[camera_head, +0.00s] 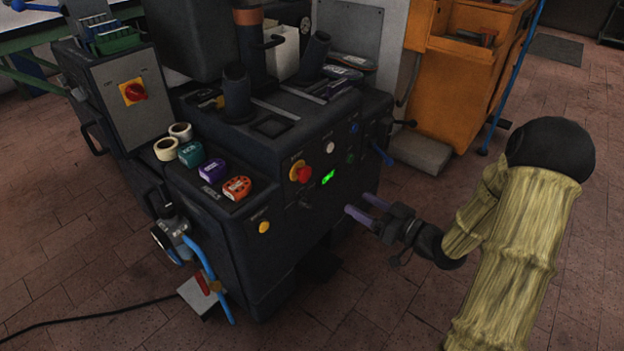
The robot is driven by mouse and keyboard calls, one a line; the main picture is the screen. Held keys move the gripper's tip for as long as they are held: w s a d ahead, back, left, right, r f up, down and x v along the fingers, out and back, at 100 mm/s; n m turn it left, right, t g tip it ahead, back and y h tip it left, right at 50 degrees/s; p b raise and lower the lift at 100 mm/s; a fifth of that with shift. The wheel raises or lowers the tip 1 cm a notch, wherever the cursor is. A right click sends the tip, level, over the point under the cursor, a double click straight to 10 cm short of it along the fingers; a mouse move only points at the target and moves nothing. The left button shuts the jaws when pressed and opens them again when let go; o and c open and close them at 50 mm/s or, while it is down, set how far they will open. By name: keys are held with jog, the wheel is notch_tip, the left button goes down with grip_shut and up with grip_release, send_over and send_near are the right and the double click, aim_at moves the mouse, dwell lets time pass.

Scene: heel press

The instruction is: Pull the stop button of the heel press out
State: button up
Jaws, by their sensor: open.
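The heel press (230,225) is a dark machine left of centre. I cannot tell whether the button is pressed in or out. My gripper (358,204) comes from the right, with its two purple fingers parted and nothing between them. It is right of the stop button and lower in the picture, apart from it.
A white knob (330,147) and a blue knob (354,127) sit on the same panel; a yellow button (264,227) is lower left. A red rotary switch (133,91) is on the grey box. An orange cabinet (470,70) stands behind. Floor is clear at the front.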

aim_at(308, 175)
jog(key=b+x, duration=0.5)
jog(key=x, duration=0.9)
jog(key=shift+w+a+f, duration=0.1)
jog(key=shift+w+a, duration=0.05)
jog(key=shift+a, duration=0.05)
jog(key=shift+w+a, duration=0.45)
jog(key=shift+a, duration=0.05)
jog(key=c, duration=1.3)
jog(key=shift+s+d+r+p, duration=0.2)
jog(key=shift+s+d+p, duration=0.2)
jog(key=shift+p, duration=0.25)
grip_shut()
jog(key=shift+d+f, duration=0.1)
jog(key=shift+f, duration=0.1)
jog(key=o, duration=1.3)
grip_release()
jog(key=shift+r, duration=0.1)
